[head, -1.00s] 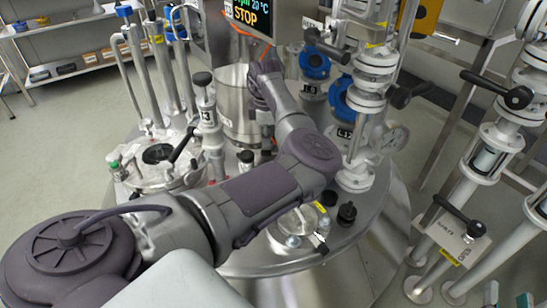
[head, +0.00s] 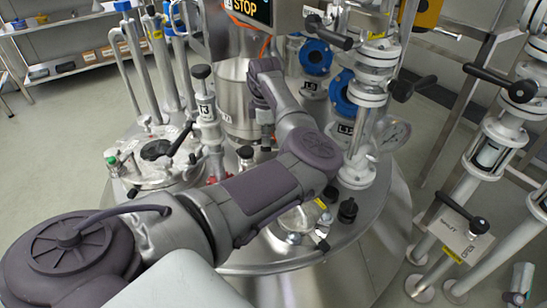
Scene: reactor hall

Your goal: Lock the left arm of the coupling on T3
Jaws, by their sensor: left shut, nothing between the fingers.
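The post labelled T3 (head: 207,113) stands upright on the round steel vessel lid, with a black knob on top. A shiny steel cylinder (head: 236,90) stands just behind it and to the right. I cannot make out the coupling's left arm; my own arm covers part of this area. My left gripper (head: 264,138) points down beside the cylinder, to the right of the T3 post. It is shut and empty, and its fingertips are small and partly lost against the fittings. I cannot tell whether it touches anything. My right gripper is out of view.
A hatch with a black handle (head: 168,148) lies left of T3. A display reading STOP (head: 248,10) hangs above. Black-handled valves (head: 463,213) line the far right.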

